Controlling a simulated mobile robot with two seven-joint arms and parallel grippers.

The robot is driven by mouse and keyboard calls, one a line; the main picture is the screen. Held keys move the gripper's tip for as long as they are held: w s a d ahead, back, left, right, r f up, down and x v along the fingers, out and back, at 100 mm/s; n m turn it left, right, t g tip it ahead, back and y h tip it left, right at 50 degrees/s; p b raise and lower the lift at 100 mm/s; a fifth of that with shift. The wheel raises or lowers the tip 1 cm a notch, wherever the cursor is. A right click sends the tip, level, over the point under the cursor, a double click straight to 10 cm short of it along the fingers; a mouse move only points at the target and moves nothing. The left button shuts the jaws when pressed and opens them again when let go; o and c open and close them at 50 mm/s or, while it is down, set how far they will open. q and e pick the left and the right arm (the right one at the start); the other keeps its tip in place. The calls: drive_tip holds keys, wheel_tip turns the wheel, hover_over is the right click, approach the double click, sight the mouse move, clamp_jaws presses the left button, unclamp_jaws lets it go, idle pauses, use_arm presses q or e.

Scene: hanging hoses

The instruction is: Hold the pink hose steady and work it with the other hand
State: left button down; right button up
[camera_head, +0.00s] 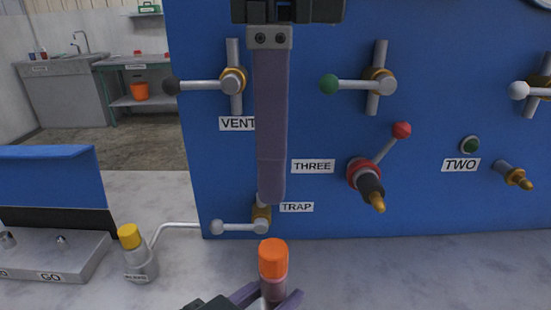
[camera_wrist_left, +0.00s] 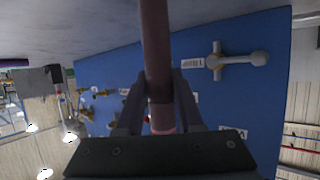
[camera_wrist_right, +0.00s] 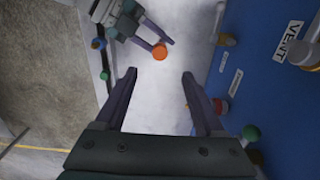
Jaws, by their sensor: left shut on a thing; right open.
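The pink hose (camera_head: 272,285) stands up at the bottom centre of the head view with an orange end (camera_head: 273,257) on top. My left gripper (camera_head: 271,296) is shut around it just below that end. In the left wrist view the hose (camera_wrist_left: 155,45) runs between the fingers. My right gripper (camera_head: 270,185) hangs fingers-down above and behind the orange end, in front of the panel. It is open and empty in the right wrist view (camera_wrist_right: 160,76), where the orange end (camera_wrist_right: 160,52) shows between and beyond its fingertips.
The blue panel (camera_head: 320,140) stands behind with several valves and labels. A red-handled valve with a nozzle (camera_head: 370,185) is at THREE. A yellow-capped bottle (camera_head: 138,260) and a grey block marked GO (camera_head: 60,262) are at left. The grey counter is clear at right.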

sight(273, 248)
wheel_tip(273, 248, down, 12)
drive_tip(key=m+y, duration=0.1)
drive_tip(key=m, duration=0.5)
drive_tip(key=shift+t, duration=0.4)
clamp_jaws()
idle(0.4)
unclamp_jaws()
drive_tip(key=shift+r, duration=0.1)
wheel_tip(273, 248, up, 12)
drive_tip(key=d, duration=0.1)
drive_tip(key=f, duration=0.8)
drive_tip(key=a+f, duration=0.1)
drive_tip(key=f, duration=0.3)
